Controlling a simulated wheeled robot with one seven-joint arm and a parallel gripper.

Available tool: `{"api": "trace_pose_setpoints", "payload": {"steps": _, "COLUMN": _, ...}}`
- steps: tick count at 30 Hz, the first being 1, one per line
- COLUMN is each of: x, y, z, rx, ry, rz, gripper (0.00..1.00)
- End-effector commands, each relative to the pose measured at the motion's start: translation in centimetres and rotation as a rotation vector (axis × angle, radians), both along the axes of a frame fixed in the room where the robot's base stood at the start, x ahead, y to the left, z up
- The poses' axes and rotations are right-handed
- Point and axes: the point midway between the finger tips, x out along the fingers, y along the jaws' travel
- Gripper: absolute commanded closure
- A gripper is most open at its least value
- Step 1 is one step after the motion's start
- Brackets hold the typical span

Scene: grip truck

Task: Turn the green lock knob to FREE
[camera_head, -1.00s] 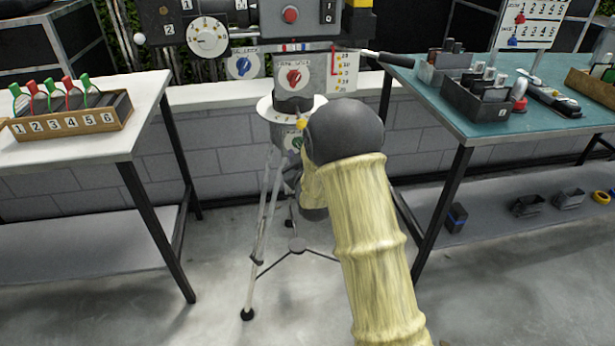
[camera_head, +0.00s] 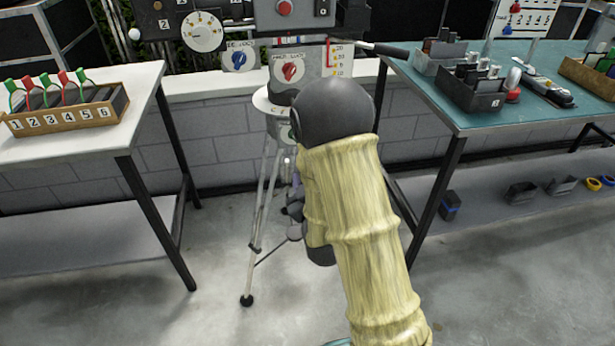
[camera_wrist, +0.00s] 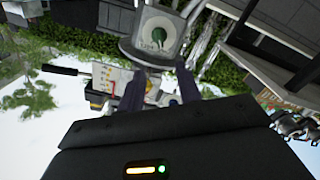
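The green lock knob (camera_wrist: 158,37) shows in the wrist view on a pale square plate (camera_wrist: 175,25) near the top edge. The lettering on the plate is too small to read surely. In the head view my gripper is low beside the tripod (camera_head: 262,215), mostly hidden behind my arm.
Above are a red knob (camera_head: 289,68), a blue knob (camera_head: 239,59) and a white dial (camera_head: 202,32). A dark handle (camera_head: 385,49) sticks out right. A white table (camera_head: 75,145) stands left and a teal-topped table (camera_head: 430,95) right.

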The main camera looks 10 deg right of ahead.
Motion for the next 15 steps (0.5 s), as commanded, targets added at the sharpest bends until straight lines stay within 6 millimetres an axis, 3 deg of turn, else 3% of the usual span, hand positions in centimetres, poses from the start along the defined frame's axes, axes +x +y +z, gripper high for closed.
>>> {"api": "trace_pose_setpoints", "payload": {"steps": 15, "x": -2.0, "y": 0.0, "z": 0.4, "rx": -0.002, "ry": 0.003, "rz": 0.002, "gripper": 0.65}}
